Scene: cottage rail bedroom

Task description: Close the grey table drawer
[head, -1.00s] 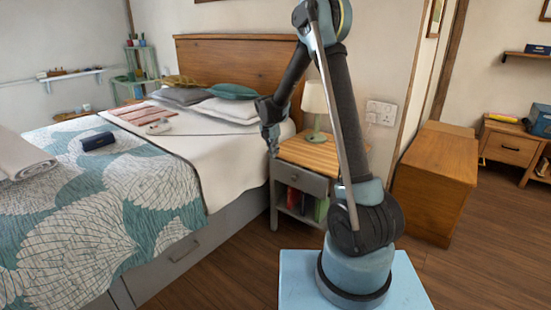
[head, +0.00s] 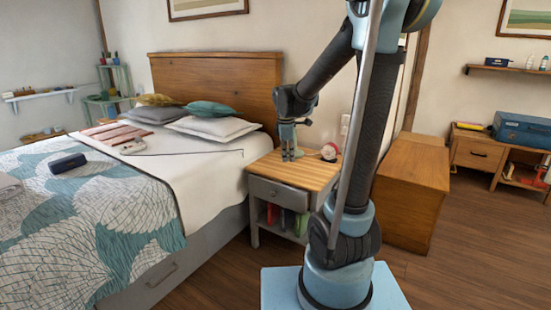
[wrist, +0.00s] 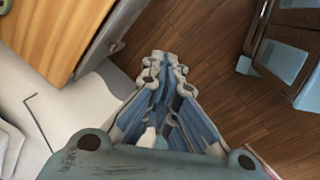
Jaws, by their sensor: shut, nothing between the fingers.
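The grey bedside table has a wooden top (head: 300,172) and stands right of the bed; its top also shows at upper left in the wrist view (wrist: 50,35). Its grey drawer front (head: 275,193) has a small dark handle. In the wrist view the drawer front (wrist: 112,38) stands out past the top's edge, apparently by a small amount. My gripper (head: 291,157) appears over the tabletop in the head view. In the wrist view my gripper's fingers (wrist: 165,60) are together, empty, beside the drawer front with floor beyond. No contact with the drawer is visible.
The bed (head: 150,270) with its grey base closely flanks the table's left side. A red and white round object (head: 329,153) is on the tabletop. Books stand in the open shelf below the drawer. A wooden chest (head: 412,190) is to the right. Wooden floor (head: 470,250) is clear there.

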